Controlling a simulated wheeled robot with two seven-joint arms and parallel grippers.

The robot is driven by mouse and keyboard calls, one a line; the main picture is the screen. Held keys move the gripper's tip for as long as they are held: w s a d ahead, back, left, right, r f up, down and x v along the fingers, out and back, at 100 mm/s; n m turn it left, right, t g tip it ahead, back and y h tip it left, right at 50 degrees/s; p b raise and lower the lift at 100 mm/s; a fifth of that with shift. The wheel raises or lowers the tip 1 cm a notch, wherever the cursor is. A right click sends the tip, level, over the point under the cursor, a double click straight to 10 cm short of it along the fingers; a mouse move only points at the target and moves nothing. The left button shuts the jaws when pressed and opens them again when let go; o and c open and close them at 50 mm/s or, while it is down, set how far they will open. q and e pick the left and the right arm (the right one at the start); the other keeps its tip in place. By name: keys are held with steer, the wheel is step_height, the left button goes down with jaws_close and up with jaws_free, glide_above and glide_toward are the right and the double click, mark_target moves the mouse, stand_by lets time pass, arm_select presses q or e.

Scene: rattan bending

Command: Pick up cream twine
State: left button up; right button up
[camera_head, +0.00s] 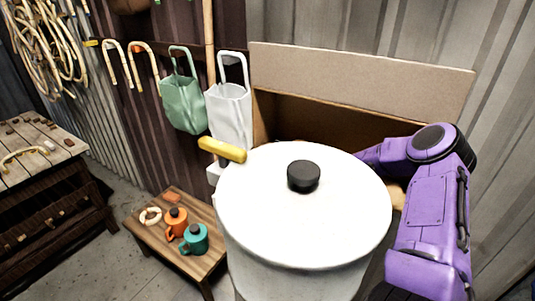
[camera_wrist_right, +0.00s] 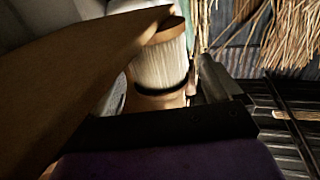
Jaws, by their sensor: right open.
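The cream twine (camera_wrist_right: 162,62) is a spool with a brown top and a dark band near its lower end, seen in the right wrist view. My right gripper (camera_wrist_right: 172,92) is open, with the spool ahead of it, between its jaws as seen from the wrist. One dark finger (camera_wrist_right: 218,80) shows just right of the spool; the other is hidden behind a broad brown surface. I cannot tell whether the fingers touch the spool. In the head view my purple right arm reaches behind the white pot, and its gripper is hidden. My left gripper is not in view.
A large white lidded pot (camera_head: 260,205) fills the middle of the head view. An open cardboard box (camera_head: 360,80) stands behind it. A low wooden table (camera_head: 155,238) holds an orange pot (camera_head: 175,220), a teal pot (camera_head: 195,239) and a pale ring (camera_head: 150,216).

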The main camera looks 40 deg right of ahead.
steer(key=shift+w+f, duration=0.1)
steer(key=shift+w, duration=0.45)
steer(key=shift+s, duration=0.1)
steer(key=c, duration=1.1)
